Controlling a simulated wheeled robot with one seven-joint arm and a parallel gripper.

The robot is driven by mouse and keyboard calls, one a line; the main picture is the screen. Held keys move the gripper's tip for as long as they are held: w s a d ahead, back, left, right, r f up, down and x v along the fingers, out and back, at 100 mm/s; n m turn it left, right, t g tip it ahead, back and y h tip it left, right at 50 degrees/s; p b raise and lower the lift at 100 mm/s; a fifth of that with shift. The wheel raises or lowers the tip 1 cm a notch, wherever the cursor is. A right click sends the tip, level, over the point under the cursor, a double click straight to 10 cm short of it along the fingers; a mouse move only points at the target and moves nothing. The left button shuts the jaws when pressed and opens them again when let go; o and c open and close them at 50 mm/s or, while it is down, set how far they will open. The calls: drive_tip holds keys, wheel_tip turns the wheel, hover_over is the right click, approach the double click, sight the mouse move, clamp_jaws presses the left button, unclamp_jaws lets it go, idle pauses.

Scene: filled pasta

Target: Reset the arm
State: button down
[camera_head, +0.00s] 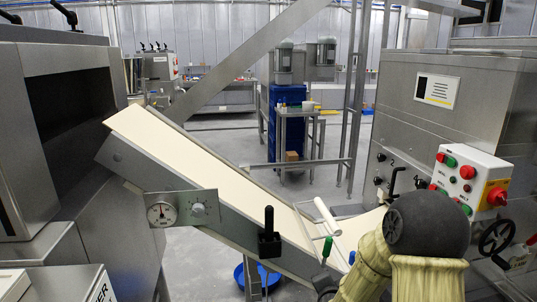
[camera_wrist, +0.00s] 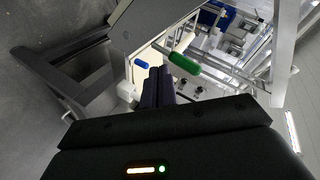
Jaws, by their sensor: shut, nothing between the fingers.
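My gripper (camera_wrist: 157,82) shows in the wrist view as dark fingers close together, with nothing held between them. It points toward the cream conveyor belt, between a green handle (camera_wrist: 184,63) on the right and a small blue handle (camera_wrist: 141,63) on the left. I cannot tell whether the fingers touch either handle. In the head view my arm (camera_head: 427,224), with a dark grey joint and yellowish covers, stands at the lower right. The gripper itself cannot be made out there.
The sloped conveyor (camera_head: 190,165) crosses the head view, with a black lever (camera_head: 269,235) and a gauge plate (camera_head: 182,209) on its side. A steel machine with a control box (camera_head: 469,180) stands close on the right. Another machine (camera_head: 60,120) stands left. Open floor lies behind.

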drive_tip(key=s+r+n+g+y, duration=0.1)
drive_tip(key=s+r+n+g, duration=0.1)
drive_tip(key=s+n+g, duration=1.45)
drive_tip(key=s+r+m+t+p, duration=0.1)
drive_tip(key=s+r+t+p, duration=0.1)
drive_tip(key=r+p, duration=0.6)
drive_tip(key=s+r+m+t+p, duration=0.2)
drive_tip(key=s+r+t+p, duration=0.1)
drive_tip(key=r+p, duration=0.6)
drive_tip(key=shift+s+a+t, duration=0.25)
drive_tip(key=shift+a+t, duration=0.1)
drive_tip(key=shift+t, duration=0.2)
drive_tip(key=shift+m, duration=0.25)
drive_tip(key=shift+w, duration=0.1)
